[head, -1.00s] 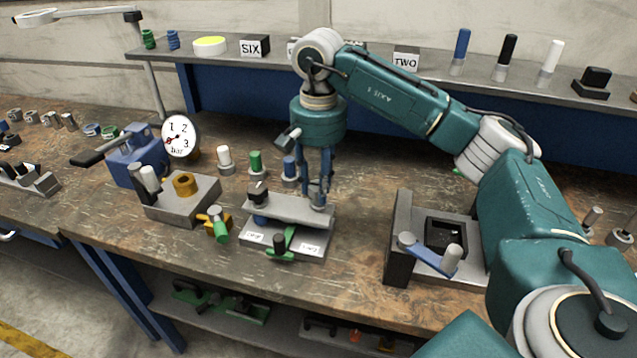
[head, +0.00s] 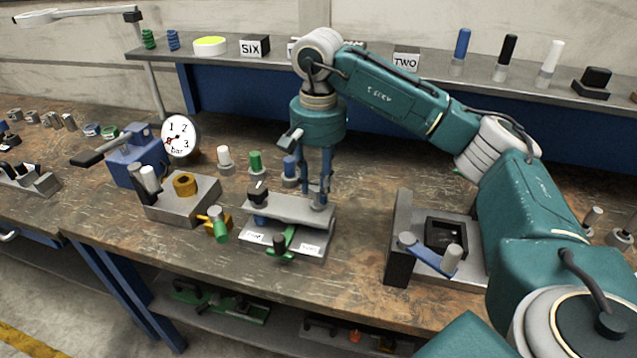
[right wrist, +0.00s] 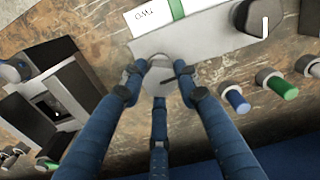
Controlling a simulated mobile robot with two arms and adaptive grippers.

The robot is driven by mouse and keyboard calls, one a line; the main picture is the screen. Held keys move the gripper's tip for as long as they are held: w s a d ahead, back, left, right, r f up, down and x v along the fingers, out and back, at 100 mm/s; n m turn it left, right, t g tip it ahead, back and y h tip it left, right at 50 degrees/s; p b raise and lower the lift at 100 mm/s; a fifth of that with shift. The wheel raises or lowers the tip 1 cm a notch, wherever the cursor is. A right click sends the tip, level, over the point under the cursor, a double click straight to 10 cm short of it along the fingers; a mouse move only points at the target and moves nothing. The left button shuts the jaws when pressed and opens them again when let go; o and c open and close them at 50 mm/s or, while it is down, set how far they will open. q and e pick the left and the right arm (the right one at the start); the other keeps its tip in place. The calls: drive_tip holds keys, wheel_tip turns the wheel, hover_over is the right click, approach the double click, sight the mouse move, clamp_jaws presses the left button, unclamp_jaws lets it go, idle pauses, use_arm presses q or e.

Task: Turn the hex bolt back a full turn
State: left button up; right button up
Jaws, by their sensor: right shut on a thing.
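The grey bolt head (right wrist: 160,72) sits at one end of a grey metal plate in the right wrist view. Its hex shape is not clear there, and a dark line shows across it. My right gripper (right wrist: 157,82) has its blue fingers closed around this head. In the head view my right gripper (head: 318,198) points straight down at the right end of the raised plate (head: 292,207) of the clamp fixture. The fingers largely hide the bolt there. My left gripper is not in view.
A black knob (head: 257,190) and a green-and-black lever (head: 284,243) are on the same fixture. A block with a brass nut (head: 185,184) stands left, near a gauge (head: 180,136). Coloured pegs (head: 256,162) stand behind. A grey bracket fixture (head: 402,208) stands right, with bare bench between.

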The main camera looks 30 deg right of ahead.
sight(318, 186)
drive_tip(key=shift+s+a+f, duration=0.1)
drive_tip(key=shift+s+f, duration=0.1)
drive_tip(key=shift+f, duration=0.1)
drive_tip(key=o, duration=1.2)
drive_tip(key=shift+w, duration=0.1)
drive_tip(key=shift+c, duration=0.2)
drive_tip(key=shift+r, duration=0.25)
drive_tip(key=shift+w+r, duration=0.1)
drive_tip(key=shift+r, duration=0.2)
wheel_tip(318, 186, up, 11)
